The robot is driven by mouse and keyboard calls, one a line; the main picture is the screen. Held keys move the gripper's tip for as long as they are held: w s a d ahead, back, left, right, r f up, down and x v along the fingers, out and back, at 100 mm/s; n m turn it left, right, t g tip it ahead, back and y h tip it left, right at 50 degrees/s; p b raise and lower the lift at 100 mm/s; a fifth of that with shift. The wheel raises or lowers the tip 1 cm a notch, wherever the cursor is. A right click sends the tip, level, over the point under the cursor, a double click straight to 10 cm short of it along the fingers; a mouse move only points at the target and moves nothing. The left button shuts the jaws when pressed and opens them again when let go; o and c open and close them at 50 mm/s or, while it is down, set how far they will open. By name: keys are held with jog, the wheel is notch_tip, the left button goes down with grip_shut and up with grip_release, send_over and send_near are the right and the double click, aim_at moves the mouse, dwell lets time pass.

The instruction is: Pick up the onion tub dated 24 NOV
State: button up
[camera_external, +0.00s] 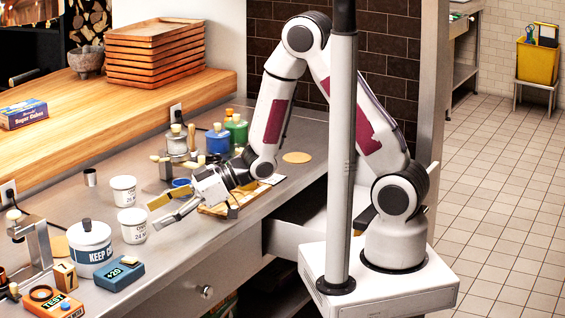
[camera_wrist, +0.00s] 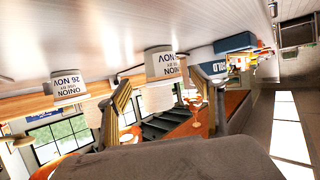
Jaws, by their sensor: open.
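Two white onion tubs stand on the steel counter. The nearer tub (camera_external: 132,226) has a label that seems to read 24 NOV in the outside view. The farther tub (camera_external: 123,190) stands behind it. The wrist view is upside down; there the tub at left (camera_wrist: 70,88) reads ONION, 26 NOV. The middle tub (camera_wrist: 163,62) reads ONION, its date too small to be sure. My gripper (camera_external: 154,215) is open and empty, low over the counter, just right of the nearer tub. In the wrist view the middle tub lies ahead between the fingertips (camera_wrist: 160,80), apart from them.
A white KEEP-labelled pot (camera_external: 89,243) and a blue +20 box (camera_external: 119,273) stand left of the nearer tub. A small metal cup (camera_external: 90,177) is behind the tubs. A wooden board (camera_external: 215,210) lies under my wrist. The counter's front edge is close to my gripper.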

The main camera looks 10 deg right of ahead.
aim_at(133, 224)
jog(key=shift+x, duration=1.05)
jog(key=shift+a, duration=0.1)
jog(key=shift+x, duration=2.5)
jog(key=shift+s+a+r, duration=0.1)
jog(key=shift+r, duration=0.1)
jog(key=shift+c, duration=0.4)
jog(key=c, duration=1.3)
